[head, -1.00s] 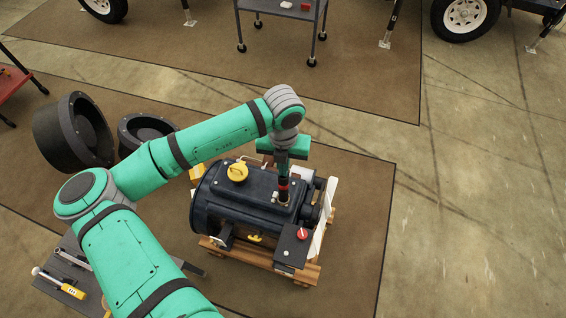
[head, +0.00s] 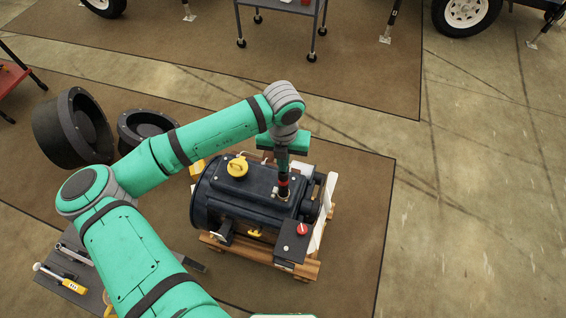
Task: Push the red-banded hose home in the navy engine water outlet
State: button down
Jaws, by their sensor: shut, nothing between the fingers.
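The navy engine (head: 235,200) lies on a wooden pallet, with a yellow cap on top and a red knob on a dark box at its front right. The red-banded hose (head: 283,188) stands about upright at the engine top, right of the yellow cap. Its dark lower end meets the engine at the water outlet (head: 281,198), which shows only as a small pale rim. How deep the hose sits cannot be told. My gripper (head: 283,172) points down right above the hose, shut with nothing held. Its fingertips are too small and dark to show whether they touch the hose.
A pale white panel (head: 324,212) stands close at the engine's right end. Two large dark round parts (head: 75,130) stand left behind it. A low grey bench with tools (head: 75,275) is at lower left. The floor to the right is clear.

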notch_tip(320, 180, up, 13)
dwell(0.8)
jog(key=shift+d+r, duration=0.1)
